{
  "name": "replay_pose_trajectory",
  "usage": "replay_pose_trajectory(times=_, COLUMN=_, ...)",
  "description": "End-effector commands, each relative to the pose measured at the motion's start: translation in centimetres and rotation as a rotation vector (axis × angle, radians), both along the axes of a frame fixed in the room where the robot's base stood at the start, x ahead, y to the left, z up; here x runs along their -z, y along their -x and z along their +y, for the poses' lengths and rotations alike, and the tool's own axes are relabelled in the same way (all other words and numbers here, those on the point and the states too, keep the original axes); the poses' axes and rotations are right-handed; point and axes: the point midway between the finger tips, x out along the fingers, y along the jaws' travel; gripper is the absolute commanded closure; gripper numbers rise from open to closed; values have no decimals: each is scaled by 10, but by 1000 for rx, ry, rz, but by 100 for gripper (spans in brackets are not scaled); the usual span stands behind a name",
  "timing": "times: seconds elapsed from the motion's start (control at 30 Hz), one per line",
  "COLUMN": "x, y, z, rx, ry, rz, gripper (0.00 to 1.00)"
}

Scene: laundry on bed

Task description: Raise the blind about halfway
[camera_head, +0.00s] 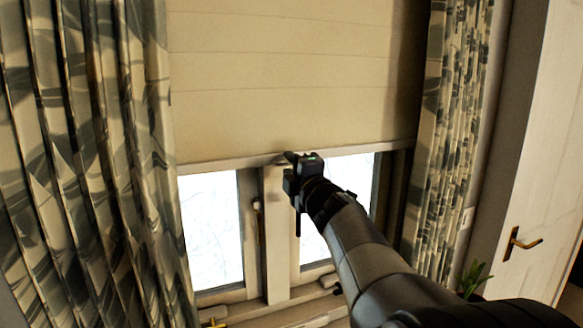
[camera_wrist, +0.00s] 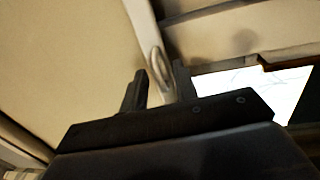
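The beige blind (camera_head: 290,75) hangs over the upper part of the window, and its pale bottom bar (camera_head: 220,164) crosses the window with bare glass below. A small handle (camera_head: 270,161) sits at the middle of the bar. My gripper (camera_head: 290,158) is at the bar, right by the handle. In the wrist view, the blind (camera_wrist: 65,60) fills the left side and the oval handle (camera_wrist: 156,66) shows between the two dark fingertips of my gripper (camera_wrist: 160,72). The fingers are apart; I cannot tell whether either touches the handle.
Patterned curtains hang at the left (camera_head: 85,150) and right (camera_head: 455,130). The window frame (camera_head: 275,235) and its sill lie below the bar. A white door (camera_head: 540,170) with a brass handle stands at the right, and a green plant (camera_head: 472,278) is low at the right.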

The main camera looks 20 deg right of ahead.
Motion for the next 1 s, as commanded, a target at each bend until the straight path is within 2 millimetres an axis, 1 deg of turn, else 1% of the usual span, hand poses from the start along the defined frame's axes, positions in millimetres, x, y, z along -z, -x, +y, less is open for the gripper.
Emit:
replay_pose_trajectory(times=0.17, x=2, y=15, z=0, rx=1, ry=1, rz=-2, gripper=72)
replay_pose_trajectory(times=0.5, x=9, y=75, z=0, rx=3, ry=3, rz=-3, gripper=72)
replay_pose_trajectory(times=0.63, x=12, y=92, z=0, rx=3, ry=1, rz=-2, gripper=72)
replay_pose_trajectory(times=0.8, x=13, y=104, z=0, rx=2, ry=0, rz=-1, gripper=72)
replay_pose_trajectory(times=1.0, x=14, y=107, z=1, rx=0, ry=0, rz=0, gripper=72)
